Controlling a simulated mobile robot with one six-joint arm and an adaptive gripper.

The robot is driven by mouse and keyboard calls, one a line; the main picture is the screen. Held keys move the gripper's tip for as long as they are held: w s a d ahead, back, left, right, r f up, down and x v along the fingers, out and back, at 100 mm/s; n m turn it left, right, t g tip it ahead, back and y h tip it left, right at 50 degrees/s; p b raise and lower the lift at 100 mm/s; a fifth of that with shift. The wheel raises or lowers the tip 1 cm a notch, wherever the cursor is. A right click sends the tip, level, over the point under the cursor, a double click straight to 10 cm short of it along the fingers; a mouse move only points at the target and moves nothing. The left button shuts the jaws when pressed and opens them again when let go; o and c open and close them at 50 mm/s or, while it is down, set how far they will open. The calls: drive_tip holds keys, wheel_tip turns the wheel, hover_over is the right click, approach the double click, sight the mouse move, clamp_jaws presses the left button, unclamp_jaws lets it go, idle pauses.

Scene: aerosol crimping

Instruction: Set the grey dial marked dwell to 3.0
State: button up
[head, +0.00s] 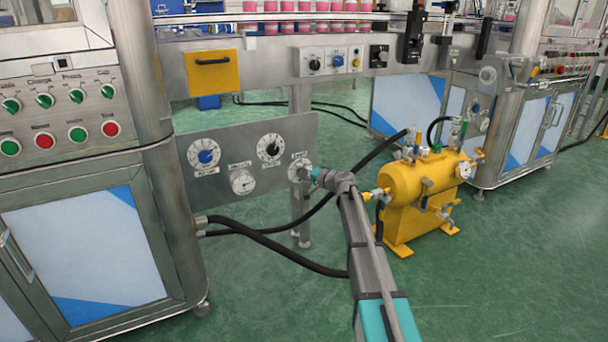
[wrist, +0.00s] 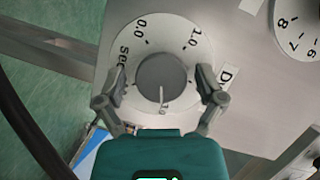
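The grey dial (wrist: 161,82) sits on a round white scale plate (wrist: 150,33), with 0.0, 1.0 and "sec" readable. A partly cut-off label (wrist: 225,76) starting with D is beside it. The dial's pale pointer line points toward the bottom of the wrist view, away from 0.0 and 1.0; the number there is not readable. My gripper (wrist: 163,84) has one finger on each side of the dial, with a visible gap on both sides. In the head view my gripper (head: 310,175) is at the panel's right end, partly hiding the plate (head: 299,164).
The metal panel (head: 222,135) also carries a blue-knob dial (head: 204,153), a black-knob dial (head: 269,147) and a round gauge (head: 243,182). Black hoses (head: 285,259) run below. A yellow tank (head: 419,180) stands close to the right of my arm.

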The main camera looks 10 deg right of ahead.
idle(0.3)
drive_tip(key=s+a+n+g+h+p, duration=0.1)
drive_tip(key=s+a+n+g+p, duration=0.1)
drive_tip(key=s+p, duration=0.35)
drive_tip(key=s+a+n+g+h+p, duration=0.1)
drive_tip(key=s+a+g+p, duration=0.15)
drive_tip(key=s, duration=0.65)
drive_tip(key=s+a+n+g+h+p, duration=0.1)
drive_tip(key=s+n+g+p, duration=0.15)
drive_tip(key=s, duration=0.55)
drive_tip(key=s+d+r+g+h+p, duration=0.2)
drive_tip(key=s+p, duration=0.2)
drive_tip(key=s, duration=0.4)
drive_tip(key=s+d+r+g+h+p, duration=0.2)
drive_tip(key=s+h+p, duration=0.1)
drive_tip(key=s, duration=0.4)
drive_tip(key=s+d+r+g+h+p, duration=0.15)
drive_tip(key=s+p, duration=0.25)
drive_tip(key=s, duration=0.4)
wheel_tip(320, 180, up, 38)
drive_tip(key=p, duration=3.7)
drive_tip(key=shift+d+f+h, duration=0.15)
drive_tip(key=shift+f+h, duration=0.1)
drive_tip(key=shift+h, duration=0.2)
drive_tip(key=shift+n, duration=0.25)
